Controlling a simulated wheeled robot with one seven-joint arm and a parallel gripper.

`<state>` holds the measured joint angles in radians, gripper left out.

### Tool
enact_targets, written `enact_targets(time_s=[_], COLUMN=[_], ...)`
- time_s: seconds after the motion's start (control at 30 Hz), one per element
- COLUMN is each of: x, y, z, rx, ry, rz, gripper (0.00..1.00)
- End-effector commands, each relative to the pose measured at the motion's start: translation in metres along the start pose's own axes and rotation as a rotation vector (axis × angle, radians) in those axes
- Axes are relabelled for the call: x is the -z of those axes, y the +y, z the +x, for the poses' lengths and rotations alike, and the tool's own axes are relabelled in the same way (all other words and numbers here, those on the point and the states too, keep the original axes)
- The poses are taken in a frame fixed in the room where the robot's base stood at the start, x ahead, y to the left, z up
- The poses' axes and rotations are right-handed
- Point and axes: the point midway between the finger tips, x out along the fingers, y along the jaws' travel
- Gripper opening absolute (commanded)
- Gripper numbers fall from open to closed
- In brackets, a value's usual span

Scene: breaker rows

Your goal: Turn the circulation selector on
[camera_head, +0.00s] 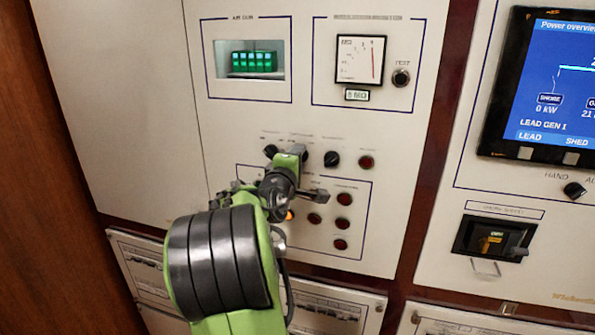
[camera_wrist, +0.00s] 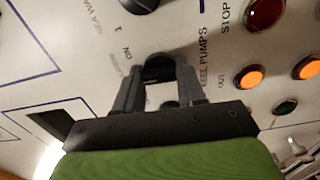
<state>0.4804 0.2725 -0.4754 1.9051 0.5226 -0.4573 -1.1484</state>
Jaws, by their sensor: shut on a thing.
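In the wrist view my gripper (camera_wrist: 158,82) has its two grey fingers on either side of a black rotary knob (camera_wrist: 159,67), shut on it. The panel print beside this knob reads "ON" and part of a word that looks like "circulation", so it appears to be the circulation selector. Its exact pointer angle is hard to tell, as the fingers cover its sides. In the head view my gripper (camera_head: 298,160) is against the panel at the row of selectors, and my arm hides most of this knob.
Other black selectors stand left (camera_head: 270,151) and right (camera_head: 332,159) of my gripper. A red button (camera_head: 366,162) is further right. Several red, orange and green lamps or buttons lie below and right, including an orange one (camera_wrist: 249,76) near the fingers. A screen (camera_head: 545,90) is far right.

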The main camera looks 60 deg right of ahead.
Motion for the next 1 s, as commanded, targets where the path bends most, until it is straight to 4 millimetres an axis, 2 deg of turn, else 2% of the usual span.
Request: enact_targets(time_s=[0.1,0.6,1.0], x=[-0.0004,-0.0005,-0.0001], y=[-0.0050,-0.0044,-0.0032], z=[-0.0001,-0.0001,0.0001], rx=[-0.001,0.002,0.005], ry=[0.000,-0.001,-0.002], rz=[0.109,0.549,0.734], gripper=[0.09,0.09,0.09])
